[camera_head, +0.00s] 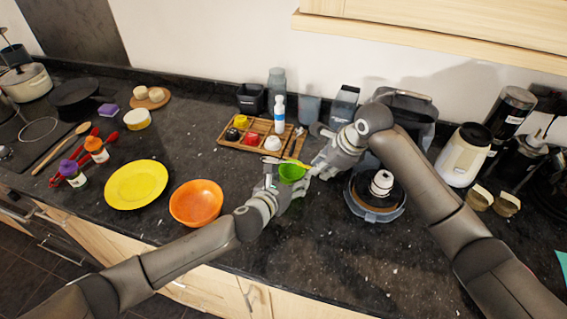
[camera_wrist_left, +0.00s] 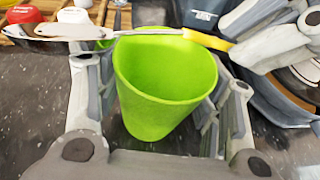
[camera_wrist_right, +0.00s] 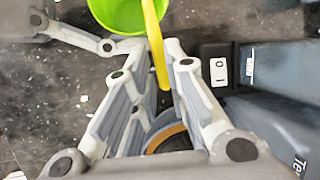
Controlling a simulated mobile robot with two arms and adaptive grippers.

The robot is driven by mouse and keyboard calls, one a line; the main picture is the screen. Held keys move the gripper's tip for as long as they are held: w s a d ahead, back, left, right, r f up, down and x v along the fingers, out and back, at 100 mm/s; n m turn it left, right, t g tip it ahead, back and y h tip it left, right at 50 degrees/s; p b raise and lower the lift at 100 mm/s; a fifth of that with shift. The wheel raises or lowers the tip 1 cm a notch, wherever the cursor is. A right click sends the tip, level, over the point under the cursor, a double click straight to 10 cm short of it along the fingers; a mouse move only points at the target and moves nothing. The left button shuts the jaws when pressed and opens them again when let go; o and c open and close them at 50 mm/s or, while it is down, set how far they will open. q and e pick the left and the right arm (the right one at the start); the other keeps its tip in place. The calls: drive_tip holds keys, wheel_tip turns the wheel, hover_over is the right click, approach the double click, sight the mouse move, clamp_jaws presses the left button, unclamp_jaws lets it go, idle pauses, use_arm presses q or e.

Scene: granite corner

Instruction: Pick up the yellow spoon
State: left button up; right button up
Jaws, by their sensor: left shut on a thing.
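The yellow spoon (camera_head: 291,161) has a yellow handle and a pale head. In the left wrist view its handle (camera_wrist_left: 207,40) passes across the top of a green cup (camera_wrist_left: 166,80), with the head (camera_wrist_left: 70,31) out to the left. My left gripper (camera_head: 283,182) is shut on the green cup, one finger on each side, holding it upright. My right gripper (camera_head: 313,168) is at the handle's end. In the right wrist view the yellow handle (camera_wrist_right: 155,45) reaches between its fingertips (camera_wrist_right: 160,62). Whether the fingers press on it cannot be told.
A wooden tray (camera_head: 228,146) with small jars stands behind the cup. An orange bowl (camera_head: 196,203) and a yellow plate (camera_head: 136,185) lie left. A dark round appliance (camera_head: 376,213) stands close on the right. The front counter (camera_head: 300,245) is clear.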

use_arm(q)
drive_tip(key=shift+s+a+f, duration=0.1)
drive_tip(key=shift+f, duration=0.3)
use_arm(e)
drive_tip(key=shift+f, duration=0.2)
clamp_jaws()
